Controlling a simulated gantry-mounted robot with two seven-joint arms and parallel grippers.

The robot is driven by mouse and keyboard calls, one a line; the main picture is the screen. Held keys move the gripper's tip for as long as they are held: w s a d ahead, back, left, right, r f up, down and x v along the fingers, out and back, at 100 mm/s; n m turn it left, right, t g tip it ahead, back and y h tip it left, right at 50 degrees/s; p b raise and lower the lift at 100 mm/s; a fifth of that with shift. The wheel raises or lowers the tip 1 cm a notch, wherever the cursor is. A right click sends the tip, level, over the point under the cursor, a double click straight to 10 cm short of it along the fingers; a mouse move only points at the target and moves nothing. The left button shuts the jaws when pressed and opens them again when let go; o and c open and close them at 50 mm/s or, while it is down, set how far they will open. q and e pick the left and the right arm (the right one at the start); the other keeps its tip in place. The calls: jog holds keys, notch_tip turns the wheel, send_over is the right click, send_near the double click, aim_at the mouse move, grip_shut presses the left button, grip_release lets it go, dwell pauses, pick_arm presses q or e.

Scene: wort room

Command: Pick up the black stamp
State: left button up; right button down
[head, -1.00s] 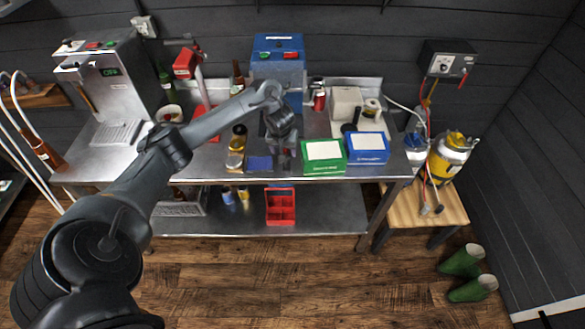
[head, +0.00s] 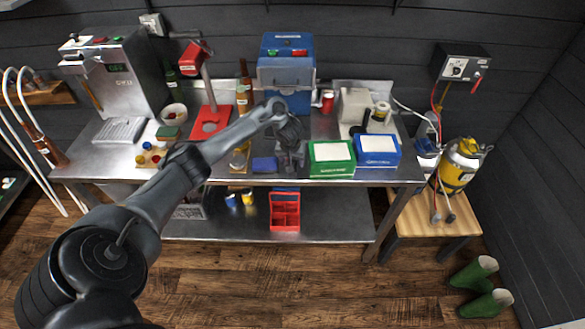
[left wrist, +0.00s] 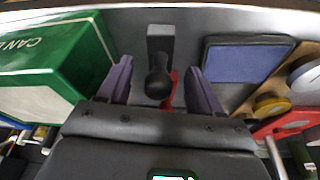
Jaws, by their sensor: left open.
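The black stamp (left wrist: 158,78) shows in the left wrist view, with a round black knob handle and a grey block base. My left gripper (left wrist: 160,84) is open, with one finger on each side of the knob and a gap on both sides. In the head view my left gripper (head: 291,160) is low over the bench's front, between the blue ink pad (head: 264,165) and the green box (head: 331,158). The stamp is largely hidden there by the gripper. My right gripper is out of view.
The green box also stands close left of my fingers in the left wrist view (left wrist: 45,72), and the ink pad lies to the right (left wrist: 245,62). A blue-and-white box (head: 377,150) sits beyond the green one. A blue machine (head: 287,72) stands behind. The bench's front edge is close.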

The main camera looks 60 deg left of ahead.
pick_arm(q)
jog(key=shift+w+a+f, duration=0.1)
jog(key=shift+a+f, duration=0.05)
jog(key=shift+f, duration=0.4)
jog(key=shift+c, duration=0.3)
jog(key=c, duration=1.1)
jog(key=shift+c, duration=0.2)
jog(key=shift+r, duration=0.15)
notch_tip(320, 180, up, 9)
jog(key=p, duration=0.3)
jog(key=shift+r+p, duration=0.4)
jog(key=shift+p, duration=0.2)
